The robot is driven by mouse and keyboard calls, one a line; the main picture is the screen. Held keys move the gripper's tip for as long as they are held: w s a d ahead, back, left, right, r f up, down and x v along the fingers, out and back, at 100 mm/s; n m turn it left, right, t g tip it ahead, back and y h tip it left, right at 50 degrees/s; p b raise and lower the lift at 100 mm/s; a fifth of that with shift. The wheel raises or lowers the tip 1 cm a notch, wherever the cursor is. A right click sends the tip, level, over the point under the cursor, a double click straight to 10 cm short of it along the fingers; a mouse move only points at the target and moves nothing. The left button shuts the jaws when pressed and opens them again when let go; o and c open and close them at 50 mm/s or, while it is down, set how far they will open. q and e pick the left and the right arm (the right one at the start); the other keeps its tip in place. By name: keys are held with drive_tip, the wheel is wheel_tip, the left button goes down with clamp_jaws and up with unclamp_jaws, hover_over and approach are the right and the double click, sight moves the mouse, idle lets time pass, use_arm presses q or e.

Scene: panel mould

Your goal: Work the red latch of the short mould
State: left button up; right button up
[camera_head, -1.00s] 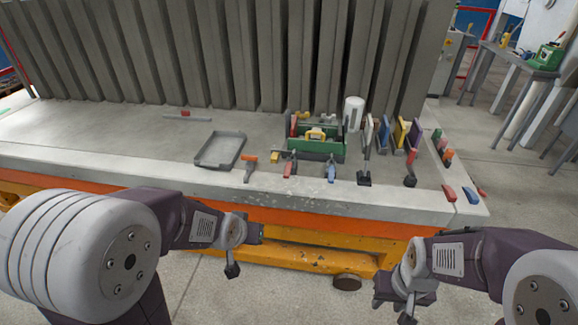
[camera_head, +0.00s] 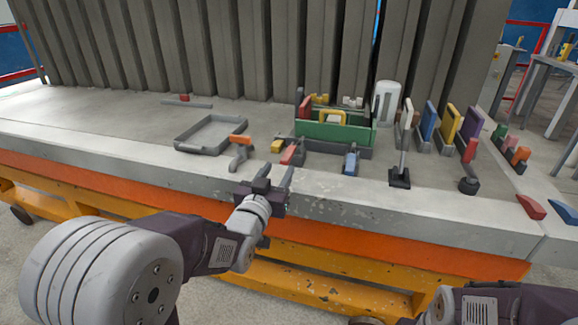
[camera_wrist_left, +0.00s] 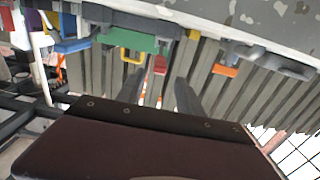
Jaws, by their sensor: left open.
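A red-handled latch (camera_head: 290,154) stands on the grey slab in front of a green box (camera_head: 335,134). A grey rectangular frame (camera_head: 211,134) lies to its left. I cannot tell which piece is the short mould. My left gripper (camera_head: 275,179) is open and empty at the slab's front edge, just in front of the red latch and apart from it. In the left wrist view, a red piece (camera_wrist_left: 160,65) shows beyond the open fingers (camera_wrist_left: 171,92). Only part of my right arm shows at the lower right; its gripper is out of view.
An orange-handled latch (camera_head: 240,139) stands left of the red one, and a blue-handled latch (camera_head: 351,162) to the right. A yellow block (camera_head: 277,146) sits close by. A black-based upright lever (camera_head: 400,178) and coloured panels stand further right. The slab's left side is mostly clear.

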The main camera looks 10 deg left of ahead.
sight(292, 148)
use_arm(q)
drive_tip(key=w+b, duration=0.1)
drive_tip(key=w, duration=0.8)
drive_tip(key=shift+d, duration=0.15)
drive_tip(key=shift+c, duration=0.3)
clamp_jaws()
idle(0.8)
